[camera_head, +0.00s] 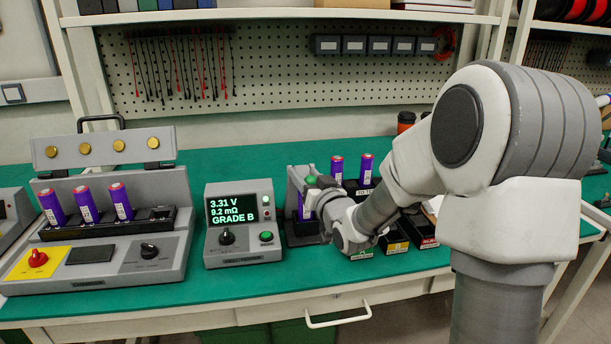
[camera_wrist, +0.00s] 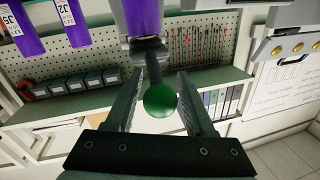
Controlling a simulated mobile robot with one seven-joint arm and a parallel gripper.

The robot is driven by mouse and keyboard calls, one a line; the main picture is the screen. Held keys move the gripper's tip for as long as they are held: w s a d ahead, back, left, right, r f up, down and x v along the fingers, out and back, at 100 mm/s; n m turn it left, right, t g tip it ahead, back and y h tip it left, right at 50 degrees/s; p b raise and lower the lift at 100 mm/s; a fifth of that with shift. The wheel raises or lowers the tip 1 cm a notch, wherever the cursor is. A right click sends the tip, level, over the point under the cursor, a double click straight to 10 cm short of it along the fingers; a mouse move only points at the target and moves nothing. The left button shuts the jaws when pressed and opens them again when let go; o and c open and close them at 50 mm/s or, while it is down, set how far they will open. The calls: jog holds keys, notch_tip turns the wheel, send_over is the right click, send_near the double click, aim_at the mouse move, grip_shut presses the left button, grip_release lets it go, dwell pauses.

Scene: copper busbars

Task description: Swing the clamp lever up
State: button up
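The clamp lever shows as a dark rod with a green ball knob (camera_wrist: 160,100) in the wrist view. In the head view the green knob (camera_head: 310,181) sits at the top of the grey clamp fixture (camera_head: 293,182). A purple cell (camera_head: 304,207) stands upright in the fixture, and a purple cell (camera_wrist: 140,18) shows beyond the lever in the wrist view. My gripper (camera_wrist: 162,76) is open, with one finger on each side of the knob and lever. Narrow gaps seem to show beside the knob. In the head view my wrist hides part of the fixture.
A tester (camera_head: 241,222) reading "GRADE B" stands left of the fixture. A charger (camera_head: 112,225) with several purple cells is farther left. Black bins (camera_head: 394,246) and two upright cells (camera_head: 337,168) lie near my arm. Green bench (camera_head: 230,164) is clear behind the tester.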

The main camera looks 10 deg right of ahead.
grip_shut()
dwell(1.1)
